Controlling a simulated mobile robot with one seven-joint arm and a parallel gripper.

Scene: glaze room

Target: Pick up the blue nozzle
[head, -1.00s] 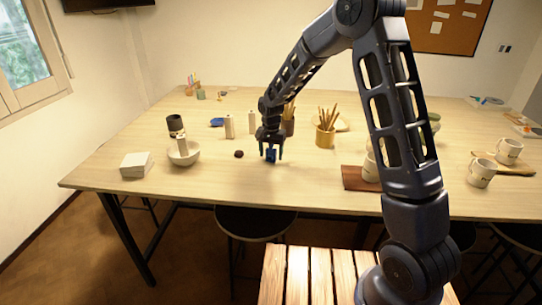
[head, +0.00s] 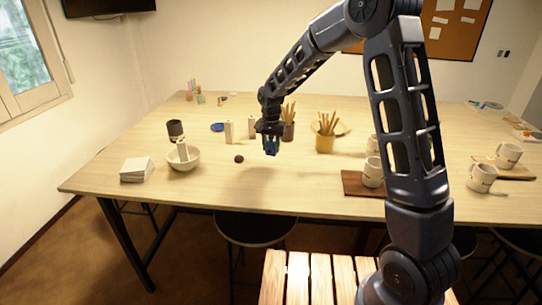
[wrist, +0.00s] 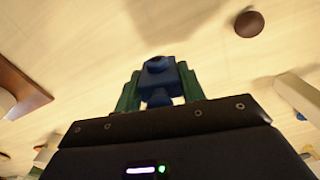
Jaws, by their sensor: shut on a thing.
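The blue nozzle (wrist: 160,78) is between the two green fingers of my gripper (wrist: 160,92) in the wrist view. The fingers are shut on its sides. In the head view my gripper (head: 271,146) points down above the middle front of the table, with the blue nozzle (head: 271,149) showing small and dark between its fingers. In the wrist view a shadow lies on the tabletop apart from the nozzle, so it appears held above the table.
A small dark brown ball (head: 239,159) lies left of my gripper on the table (head: 215,185). A white bowl (head: 183,160) stands further left.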

